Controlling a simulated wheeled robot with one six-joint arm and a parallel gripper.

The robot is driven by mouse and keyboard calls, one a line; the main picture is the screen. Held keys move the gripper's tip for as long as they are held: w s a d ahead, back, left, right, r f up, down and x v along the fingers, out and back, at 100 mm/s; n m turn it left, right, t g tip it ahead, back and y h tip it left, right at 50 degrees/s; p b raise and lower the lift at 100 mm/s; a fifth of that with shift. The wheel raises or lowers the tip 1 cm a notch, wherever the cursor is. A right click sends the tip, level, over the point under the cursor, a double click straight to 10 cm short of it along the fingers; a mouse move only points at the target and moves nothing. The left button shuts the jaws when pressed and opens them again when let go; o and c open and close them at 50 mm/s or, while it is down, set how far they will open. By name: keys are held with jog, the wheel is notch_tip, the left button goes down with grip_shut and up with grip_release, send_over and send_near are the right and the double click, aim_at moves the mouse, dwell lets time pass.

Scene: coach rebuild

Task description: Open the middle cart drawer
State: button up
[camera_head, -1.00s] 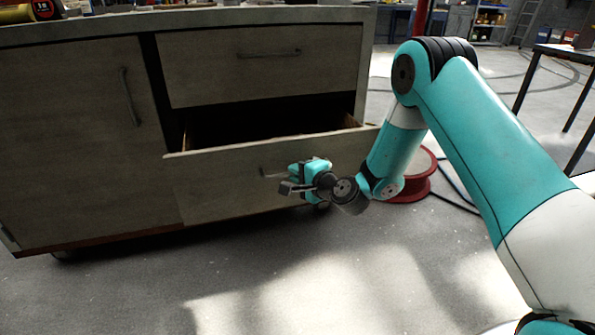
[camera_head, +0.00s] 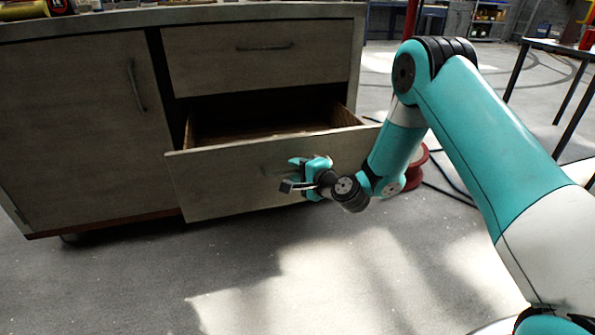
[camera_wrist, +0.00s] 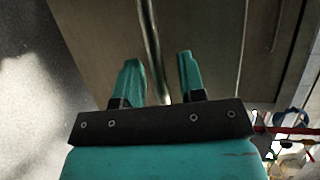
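The grey cart (camera_head: 85,140) has a closed top drawer (camera_head: 255,65) and, below it, a drawer (camera_head: 220,180) that stands well out, its inside showing. My gripper (camera_head: 297,164) is at the right part of this drawer's front. The wrist view shows my two turquoise fingers (camera_wrist: 158,60) apart, with the metal bar handle (camera_wrist: 150,30) running between them. A gap shows between the handle and the right finger; contact with the left one is unclear. In the head view, my gripper mostly hides this handle.
A closed door (camera_head: 80,130) with its own handle is on the cart's left. A red reel (camera_head: 418,165) stands on the floor behind my arm, with a cable beside it. A dark table (camera_head: 560,50) is at the right. The floor before the drawer is clear.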

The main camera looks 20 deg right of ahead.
jog(key=b+v, duration=0.6)
jog(key=v, duration=0.6)
dwell(0.5)
